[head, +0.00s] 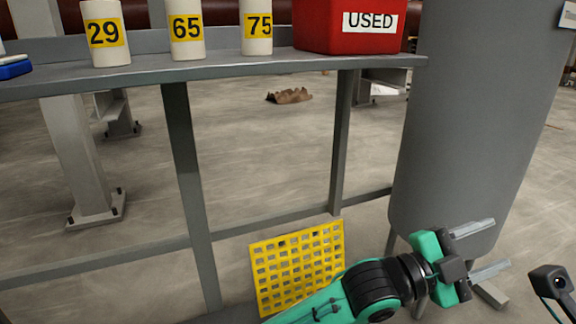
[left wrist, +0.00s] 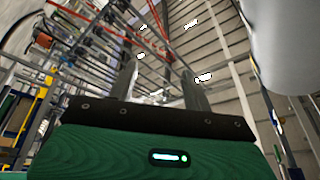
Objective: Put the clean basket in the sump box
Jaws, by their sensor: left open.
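My left gripper (head: 485,250) is open and empty at the lower right of the head view, in front of the lower part of the grey cylindrical tank (head: 470,110). Its two fingers also show apart in the left wrist view (left wrist: 160,78), with nothing between them. No clean basket or sump box can be made out for certain. A yellow perforated panel (head: 298,262) stands low behind my left arm, its lower edge partly hidden; I cannot tell whether it is part of a basket.
A grey shelf (head: 200,72) crosses the top of the head view. On it stand white containers marked 29 (head: 105,33), 65 (head: 186,30) and 75 (head: 256,27), and a red box marked USED (head: 350,25). A brown crumpled thing (head: 289,96) lies on open floor beyond.

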